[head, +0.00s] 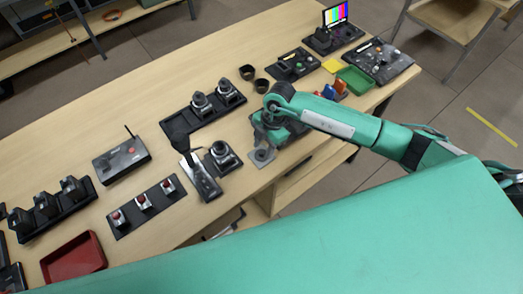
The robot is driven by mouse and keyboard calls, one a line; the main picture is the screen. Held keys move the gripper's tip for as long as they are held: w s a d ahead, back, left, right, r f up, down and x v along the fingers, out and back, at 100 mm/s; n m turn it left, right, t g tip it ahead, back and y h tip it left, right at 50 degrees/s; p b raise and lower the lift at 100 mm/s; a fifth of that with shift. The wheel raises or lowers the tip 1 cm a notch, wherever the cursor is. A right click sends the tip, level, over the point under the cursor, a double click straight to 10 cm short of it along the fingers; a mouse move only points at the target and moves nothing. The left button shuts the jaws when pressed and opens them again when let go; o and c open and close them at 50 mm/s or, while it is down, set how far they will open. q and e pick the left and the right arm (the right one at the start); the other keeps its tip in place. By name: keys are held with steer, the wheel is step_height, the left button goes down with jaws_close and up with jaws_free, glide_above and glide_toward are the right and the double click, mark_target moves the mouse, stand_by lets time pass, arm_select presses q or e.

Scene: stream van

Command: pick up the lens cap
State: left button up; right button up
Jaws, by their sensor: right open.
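My right gripper (262,155) is open above the table's near edge, pointing down, just right of a black camera-like device (221,156). I cannot make out a lens cap for certain; the gripper and wrist hide the tabletop beneath them. Two small round black pieces, one at the back (247,72) and one closer (262,86), stand behind the gripper, apart from it. They look like hollow cups or rings. I cannot tell whether anything lies between the fingers. My left gripper is not in view.
The long wooden table (140,90) also bears a black tray with two cameras (203,112), a dark radio-like box (121,160), a red tray (73,258), a green tray (354,80) and a colour-bar monitor (336,14). The table's back left is clear.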

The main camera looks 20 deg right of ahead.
steer(key=shift+s+a+f, duration=0.1)
steer(key=shift+a+f, duration=0.1)
steer(key=shift+f, duration=0.5)
steer(key=c, duration=0.5)
steer(key=shift+c, duration=0.2)
steer(key=shift+r, duration=0.15)
